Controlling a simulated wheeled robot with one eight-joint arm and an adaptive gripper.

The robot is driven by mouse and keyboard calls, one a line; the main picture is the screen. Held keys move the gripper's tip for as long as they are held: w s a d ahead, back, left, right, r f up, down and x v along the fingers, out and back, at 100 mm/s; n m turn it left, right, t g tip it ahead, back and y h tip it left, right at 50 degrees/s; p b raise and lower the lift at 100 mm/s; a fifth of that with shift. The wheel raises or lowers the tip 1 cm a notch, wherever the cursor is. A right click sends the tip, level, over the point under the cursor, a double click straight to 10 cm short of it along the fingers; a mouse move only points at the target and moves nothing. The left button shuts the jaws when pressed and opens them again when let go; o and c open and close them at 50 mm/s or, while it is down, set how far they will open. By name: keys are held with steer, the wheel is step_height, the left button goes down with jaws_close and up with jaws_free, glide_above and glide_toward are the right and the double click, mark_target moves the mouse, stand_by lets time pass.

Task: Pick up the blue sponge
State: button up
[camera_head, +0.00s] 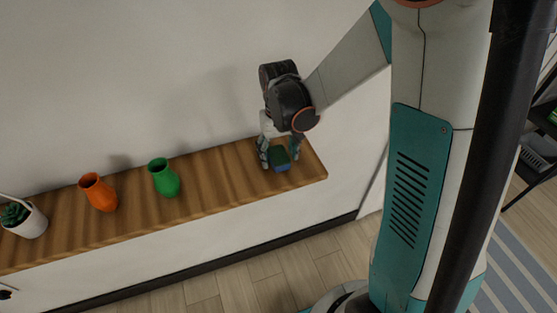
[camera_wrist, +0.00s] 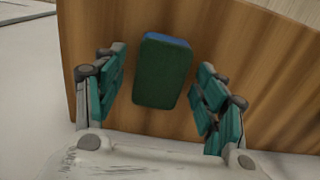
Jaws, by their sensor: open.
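The blue sponge (camera_wrist: 167,42) has a dark green top face that covers most of what shows in the wrist view, with blue along its far edge. In the head view the sponge (camera_head: 281,167) lies on the wooden shelf (camera_head: 225,181) near its right end. My gripper (camera_wrist: 163,90) is open, with one finger on each side of the sponge and a visible gap on both sides. In the head view my gripper (camera_head: 279,158) is low over the shelf, its fingers around the sponge. Whether the fingertips touch the shelf I cannot tell.
A green vase (camera_head: 164,178) and an orange vase (camera_head: 98,192) stand on the shelf to the left. A white pot (camera_head: 32,224) with a plant is at the far left. The wall (camera_head: 150,70) rises behind. The shelf between the green vase and my gripper is clear.

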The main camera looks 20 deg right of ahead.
mark_target(279, 155)
steer(key=shift+f, duration=0.4)
steer(key=c, duration=0.7)
steer(key=shift+c, duration=0.2)
steer(key=shift+r, duration=0.1)
step_height(279, 155, up, 20)
steer(key=p, duration=0.4)
steer(key=shift+p, duration=0.3)
steer(key=shift+c, duration=0.6)
